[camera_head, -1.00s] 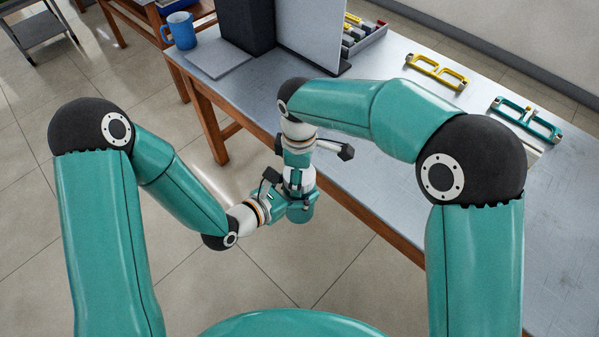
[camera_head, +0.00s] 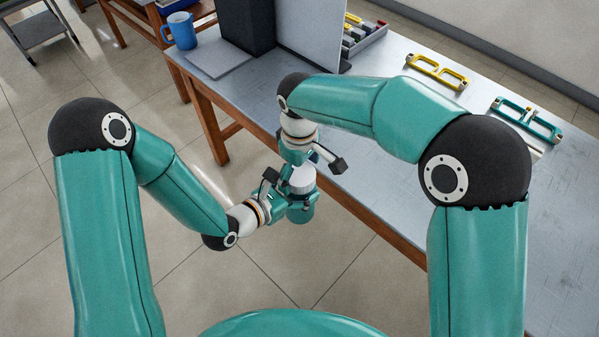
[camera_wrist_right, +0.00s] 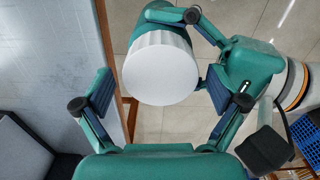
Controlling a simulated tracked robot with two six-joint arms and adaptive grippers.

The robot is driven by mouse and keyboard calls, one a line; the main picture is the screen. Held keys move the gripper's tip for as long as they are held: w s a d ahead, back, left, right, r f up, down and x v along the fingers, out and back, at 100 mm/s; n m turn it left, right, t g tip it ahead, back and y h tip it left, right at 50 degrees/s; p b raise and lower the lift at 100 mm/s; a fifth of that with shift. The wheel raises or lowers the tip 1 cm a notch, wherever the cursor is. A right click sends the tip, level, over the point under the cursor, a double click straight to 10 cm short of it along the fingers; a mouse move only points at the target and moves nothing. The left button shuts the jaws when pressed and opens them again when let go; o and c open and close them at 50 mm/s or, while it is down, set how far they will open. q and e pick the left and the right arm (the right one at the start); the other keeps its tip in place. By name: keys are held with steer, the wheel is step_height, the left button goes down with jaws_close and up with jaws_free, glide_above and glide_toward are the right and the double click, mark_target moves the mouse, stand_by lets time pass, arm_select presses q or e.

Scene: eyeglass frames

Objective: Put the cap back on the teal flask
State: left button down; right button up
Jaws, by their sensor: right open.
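The teal flask (camera_head: 301,211) is held upright over the floor, in front of the table edge. A white ribbed cap (camera_head: 302,180) sits on its top; whether it is screwed tight cannot be told. My left gripper (camera_head: 281,199) is shut around the flask from the left. In the right wrist view the cap (camera_wrist_right: 160,75) shows its flat white top, with the left gripper's fingers beyond it. My right gripper (camera_head: 298,160) is open and empty, just above the cap. Its fingers stand apart on both sides of the cap in the wrist view, not touching it.
A blue mug (camera_head: 181,30) stands at the back left. The near table top is clear.

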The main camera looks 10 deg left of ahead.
steer(key=shift+a+r, duration=0.1)
steer(key=shift+r, duration=1.75)
steer(key=shift+c, duration=0.8)
steer(key=shift+o, duration=0.7)
steer(key=shift+r+n, duration=0.25)
steer(key=shift+n, duration=0.35)
step_height(320, 180, up, 3)
steer(key=n, duration=0.6)
steer(key=shift+f+n, duration=0.1)
steer(key=shift+n, duration=0.2)
steer(key=shift+f, duration=0.15)
steer(key=shift+f, duration=3.9)
